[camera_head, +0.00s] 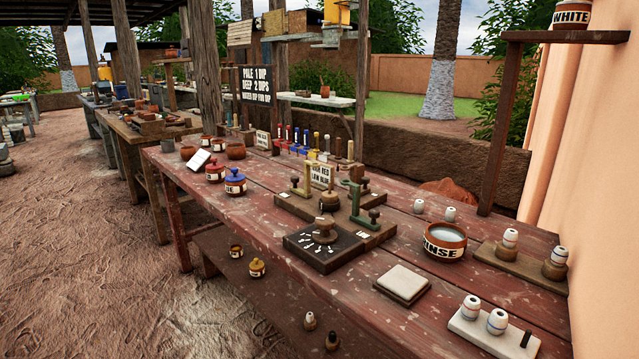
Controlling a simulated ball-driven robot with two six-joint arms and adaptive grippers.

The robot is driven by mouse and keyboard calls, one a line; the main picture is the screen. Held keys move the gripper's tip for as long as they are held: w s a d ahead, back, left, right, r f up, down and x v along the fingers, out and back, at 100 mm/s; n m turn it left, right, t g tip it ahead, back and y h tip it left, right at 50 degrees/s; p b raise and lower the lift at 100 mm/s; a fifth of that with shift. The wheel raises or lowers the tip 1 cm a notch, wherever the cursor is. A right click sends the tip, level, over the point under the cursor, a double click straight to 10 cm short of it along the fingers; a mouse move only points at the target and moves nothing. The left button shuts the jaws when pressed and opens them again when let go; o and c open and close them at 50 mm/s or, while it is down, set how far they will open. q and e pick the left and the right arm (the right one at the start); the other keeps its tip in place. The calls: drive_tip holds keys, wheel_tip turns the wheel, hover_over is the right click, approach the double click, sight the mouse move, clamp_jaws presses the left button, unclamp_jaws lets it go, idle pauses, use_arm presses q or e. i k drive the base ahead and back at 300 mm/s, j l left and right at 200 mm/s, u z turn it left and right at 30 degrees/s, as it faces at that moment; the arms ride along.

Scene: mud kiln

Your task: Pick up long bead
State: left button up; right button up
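Neither gripper shows in the head view. I cannot tell for sure which bead is the long one. Two white banded beads, the left one (472,307) and the right one (497,321), stand upright on a pale rack (465,325) at the bottom right, beside a bare dark peg (526,338). Two more pale beads, a left one (510,238) and a right one (557,257), stand on a brown wooden board (520,264). Two small pale pieces, one left (419,206) and one right (450,214), stand behind the rinse bowl (444,242).
The worn red table (330,300) also carries a white square pad (404,281), a dark board with a stand (325,245), and red (215,172) and blue (235,182) jars. A wall and a post-held shelf (565,37) border the right. Sandy ground lies left.

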sight(510, 240)
drive_tip(key=z, duration=1.3)
